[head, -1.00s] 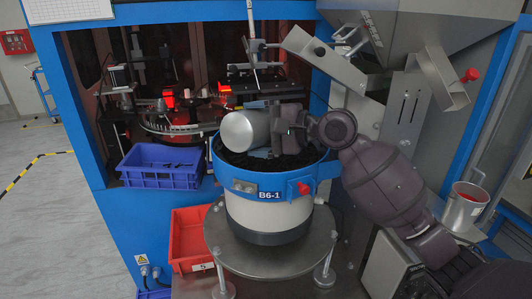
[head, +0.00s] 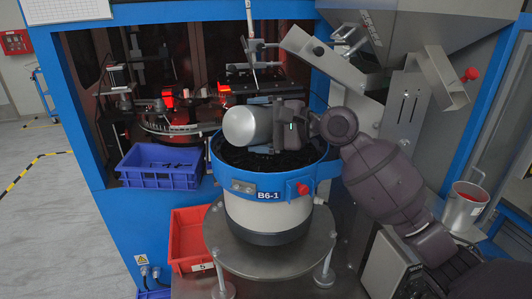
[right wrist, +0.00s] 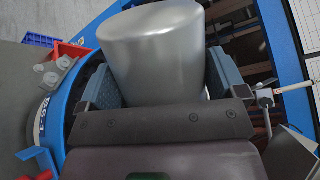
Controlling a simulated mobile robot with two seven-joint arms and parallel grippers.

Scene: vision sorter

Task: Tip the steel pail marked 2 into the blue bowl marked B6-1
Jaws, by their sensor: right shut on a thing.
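The steel pail (head: 243,127) is tipped over on its side above the blue bowl marked B6-1 (head: 242,186), its rounded end facing left. Its mark 2 and its mouth are not visible. My right gripper (head: 268,127) is shut on the pail. In the right wrist view the pail (right wrist: 152,50) sits between the two blue-grey finger pads. The bowl has a blue rim, a pale body and dark contents inside. My left gripper is not in view.
A second steel pail (head: 466,207) with something red inside stands at the right. A blue bin (head: 160,178) and a red bin (head: 188,260) sit left of the bowl. A metal chute (head: 322,62) and hopper (head: 425,25) hang behind my right arm.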

